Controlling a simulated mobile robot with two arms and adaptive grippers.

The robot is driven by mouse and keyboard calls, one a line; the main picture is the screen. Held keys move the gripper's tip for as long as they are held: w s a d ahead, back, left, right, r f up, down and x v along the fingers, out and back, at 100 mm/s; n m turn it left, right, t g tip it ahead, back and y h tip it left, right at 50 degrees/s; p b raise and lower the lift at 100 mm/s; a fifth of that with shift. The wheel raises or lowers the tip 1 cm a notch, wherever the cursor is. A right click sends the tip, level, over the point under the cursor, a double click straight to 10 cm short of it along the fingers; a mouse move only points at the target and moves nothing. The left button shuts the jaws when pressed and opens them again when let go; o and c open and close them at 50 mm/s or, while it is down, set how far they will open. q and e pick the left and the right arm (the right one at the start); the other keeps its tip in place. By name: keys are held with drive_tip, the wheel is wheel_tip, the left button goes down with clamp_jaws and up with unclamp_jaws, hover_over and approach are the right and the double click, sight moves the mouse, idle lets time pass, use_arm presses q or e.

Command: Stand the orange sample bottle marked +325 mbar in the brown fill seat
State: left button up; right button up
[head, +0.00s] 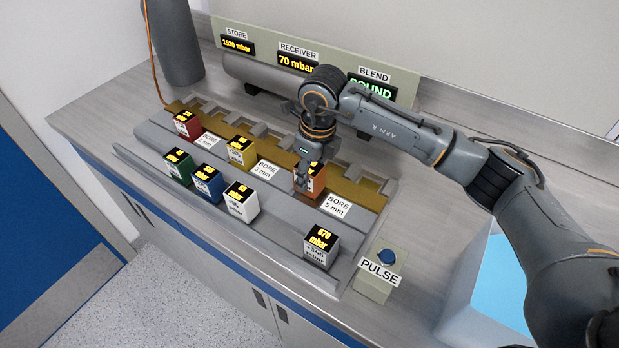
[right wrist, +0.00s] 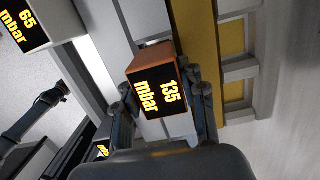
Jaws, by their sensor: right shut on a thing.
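The orange sample bottle (head: 317,180) is a small block with a dark top display; it also shows in the right wrist view (right wrist: 140,62), where the display reads 135 mbar. Its side marking is hidden or too small to read. My right gripper (head: 302,182) is shut on the orange bottle, its fingers on two opposite sides. The brown strip of seats (head: 350,188) runs along the back of the grey rack. The bottle is at the strip's front edge near the BORE 5 mm label. I cannot tell whether its base touches anything. My left gripper is not in view.
Red (head: 187,124) and yellow (head: 241,151) bottles stand further left along the strip. Green (head: 178,167), blue (head: 207,183), white (head: 241,202) and grey (head: 320,246) bottles stand in the front row. A PULSE button box (head: 376,284) is at the right end.

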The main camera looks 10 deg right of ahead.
sight(310, 183)
wheel_tip(310, 183, down, 2)
drive_tip(key=shift+f+p, duration=0.15)
drive_tip(key=shift+p, duration=0.45)
drive_tip(key=shift+f, duration=0.25)
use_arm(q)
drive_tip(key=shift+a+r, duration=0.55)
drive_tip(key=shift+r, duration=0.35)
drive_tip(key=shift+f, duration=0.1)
use_arm(e)
drive_tip(key=shift+f+b, duration=0.2)
drive_tip(key=shift+b, duration=0.1)
drive_tip(key=o, duration=1.3)
drive_tip(key=shift+c, duration=0.2)
